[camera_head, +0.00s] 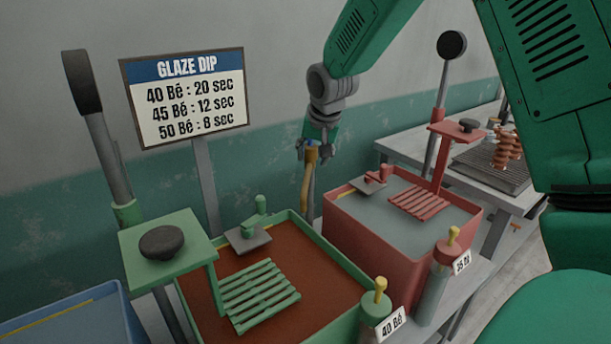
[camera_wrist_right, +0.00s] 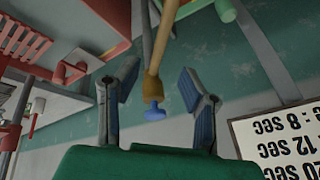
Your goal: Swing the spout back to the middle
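The spout (camera_head: 308,182) is a thin yellow-brown pipe that stands between the green tank and the red tank. My right gripper (camera_head: 316,150) is just above the spout's top in the head view. In the right wrist view the right gripper (camera_wrist_right: 160,78) is open, with its two fingers apart on either side of the spout. Neither finger appears to touch it. My left gripper is not in view.
The green tank (camera_head: 335,253) of brown glaze, with a slatted rack (camera_head: 260,296), stands at front. The red tank (camera_head: 370,240) of grey liquid stands right of the spout. A glaze sign (camera_head: 185,95) is at left. Levers (camera_head: 100,130) rise beside the tanks.

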